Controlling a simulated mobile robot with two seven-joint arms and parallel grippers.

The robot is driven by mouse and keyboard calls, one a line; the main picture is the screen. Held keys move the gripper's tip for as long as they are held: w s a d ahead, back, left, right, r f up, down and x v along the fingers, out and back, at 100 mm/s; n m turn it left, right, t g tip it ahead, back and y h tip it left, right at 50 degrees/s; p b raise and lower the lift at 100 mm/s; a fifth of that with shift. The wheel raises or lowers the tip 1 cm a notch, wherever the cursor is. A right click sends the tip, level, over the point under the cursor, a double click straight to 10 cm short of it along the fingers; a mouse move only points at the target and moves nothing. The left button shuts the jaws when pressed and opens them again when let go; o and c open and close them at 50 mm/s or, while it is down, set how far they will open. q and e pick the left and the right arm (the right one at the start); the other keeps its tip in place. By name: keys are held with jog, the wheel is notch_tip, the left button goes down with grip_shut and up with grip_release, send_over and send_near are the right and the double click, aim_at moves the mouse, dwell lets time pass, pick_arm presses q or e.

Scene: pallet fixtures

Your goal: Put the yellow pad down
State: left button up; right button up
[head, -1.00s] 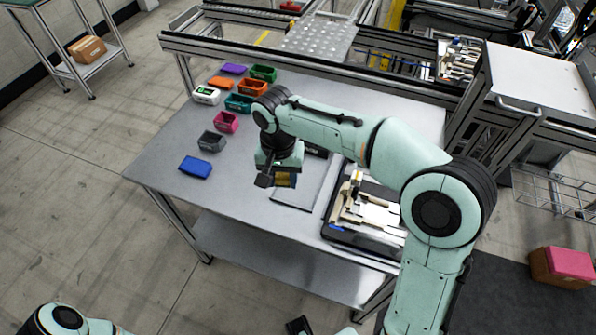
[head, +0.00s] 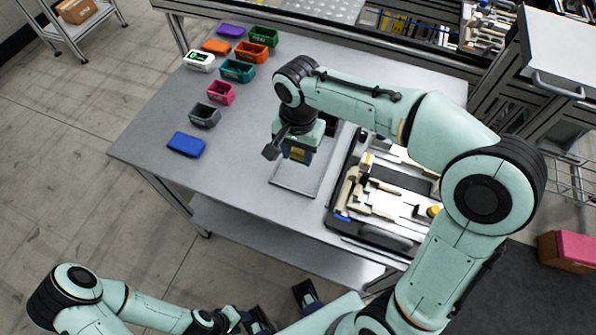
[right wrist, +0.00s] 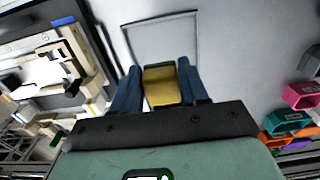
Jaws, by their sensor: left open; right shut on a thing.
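The yellow pad (right wrist: 161,86) is between the two blue fingers of my right gripper (right wrist: 157,84) in the right wrist view. In the head view, my right gripper (head: 298,156) is shut on the pad (head: 297,155), over the rear part of a thin grey tray (head: 296,186) on the table. The tray's outline shows ahead of the fingers in the right wrist view (right wrist: 197,40). I cannot tell whether the pad touches anything below. My left gripper (head: 280,310) is open and empty at the bottom of the head view, in front of the table.
A black fixture tray (head: 390,232) with pale blocks lies right of the grey tray. A blue pad (head: 186,144) lies on the table at left. Several coloured bins, such as the grey bin (head: 205,116), stand behind it. The table (head: 150,125) is bare at its left edge.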

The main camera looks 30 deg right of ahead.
aim_at(298, 151)
notch_tip(298, 151, down, 9)
jog(key=shift+w+r+b, duration=0.1)
jog(key=shift+r+b, duration=0.1)
jog(key=shift+b, duration=0.25)
jog(key=shift+f, duration=0.2)
jog(key=o, duration=0.9)
jog(key=shift+o, duration=0.2)
jog(key=shift+r, duration=0.1)
jog(key=shift+r, duration=0.25)
notch_tip(298, 151, up, 12)
jog(key=shift+f+p, duration=0.1)
jog(key=shift+p, duration=0.8)
